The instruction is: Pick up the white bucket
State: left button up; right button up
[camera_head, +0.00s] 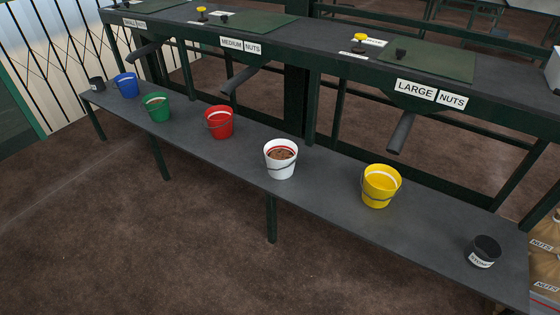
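The white bucket (280,164) stands upright near the middle of the long grey bench. It has a thin handle lying against its front, a red band inside the rim, and brown contents, perhaps nuts. Neither of my grippers shows in the head view, so their place relative to the bucket cannot be seen.
On the same bench (330,200) stand a red bucket (219,124) to the left, a yellow bucket (379,188) to the right, green (157,107) and blue (125,86) buckets farther left, and a dark pot (484,252) at the right end. Dispenser chutes (400,132) overhang behind.

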aim_at(280, 154)
jog(key=u, duration=5.4)
jog(key=z, duration=5.4)
jog(key=i+j, duration=0.1)
jog(key=i, duration=0.45)
